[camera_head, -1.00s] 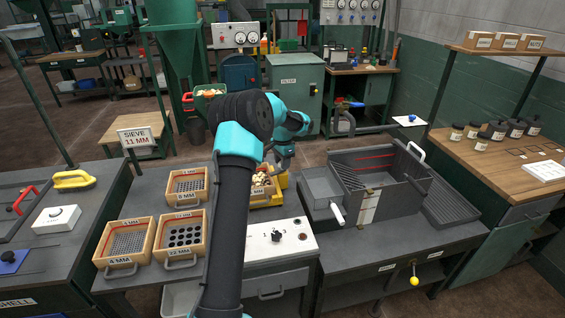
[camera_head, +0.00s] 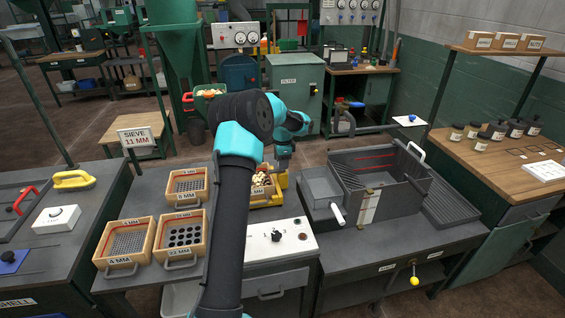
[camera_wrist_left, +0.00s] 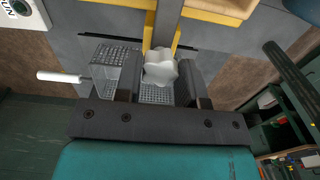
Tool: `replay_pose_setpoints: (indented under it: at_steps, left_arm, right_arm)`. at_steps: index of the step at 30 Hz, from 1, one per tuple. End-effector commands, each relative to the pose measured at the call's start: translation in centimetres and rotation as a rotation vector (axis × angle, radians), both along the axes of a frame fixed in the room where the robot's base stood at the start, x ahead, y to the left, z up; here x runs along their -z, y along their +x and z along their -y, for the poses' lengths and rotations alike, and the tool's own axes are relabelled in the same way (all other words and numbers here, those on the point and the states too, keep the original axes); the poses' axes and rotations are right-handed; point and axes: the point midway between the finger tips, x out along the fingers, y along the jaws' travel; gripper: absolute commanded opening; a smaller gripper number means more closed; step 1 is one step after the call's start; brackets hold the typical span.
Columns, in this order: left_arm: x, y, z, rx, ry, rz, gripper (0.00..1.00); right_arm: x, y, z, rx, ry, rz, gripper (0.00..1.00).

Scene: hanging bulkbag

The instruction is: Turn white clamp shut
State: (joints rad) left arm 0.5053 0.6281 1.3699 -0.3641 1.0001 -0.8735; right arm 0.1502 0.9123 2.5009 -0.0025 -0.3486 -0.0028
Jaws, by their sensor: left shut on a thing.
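The white clamp (camera_wrist_left: 161,68) is a pale, lobed knob in the left wrist view. It sits between the two dark fingers of my left gripper (camera_wrist_left: 158,82), which is shut on it. Yellow bars and a grey post stand just beyond the knob. In the head view my left gripper (camera_head: 283,158) is over the yellow frame (camera_head: 281,182), right of the wooden box of nuts (camera_head: 262,186). The clamp cannot be made out there. My right gripper is not in view.
Wooden sieve trays (camera_head: 184,237) stand left of my arm. A white panel with a black knob (camera_head: 276,236) is in front. A grey metal bin with a white handle (camera_head: 338,214) stands to the right. A mesh basket (camera_wrist_left: 108,66) shows in the left wrist view.

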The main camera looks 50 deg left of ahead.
Motion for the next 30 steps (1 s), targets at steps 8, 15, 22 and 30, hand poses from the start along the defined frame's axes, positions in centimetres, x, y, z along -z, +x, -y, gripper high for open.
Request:
replay_pose_setpoints:
  at_steps: [8,15,22,30]
  left_arm:
    - [-0.1,0.0,0.0,0.001,0.001,0.001,0.56]
    - [0.0,0.0,0.0,0.000,0.000,0.000,0.62]
    - [-0.8,0.0,0.0,0.000,0.001,0.002,0.62]
    - [-4.7,0.1,0.0,0.000,0.002,0.004,0.62]
  right_arm:
    - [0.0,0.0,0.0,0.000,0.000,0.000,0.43]
    - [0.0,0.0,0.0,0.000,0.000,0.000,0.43]
    - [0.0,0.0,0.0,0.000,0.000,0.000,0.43]
    - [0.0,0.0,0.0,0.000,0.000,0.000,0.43]
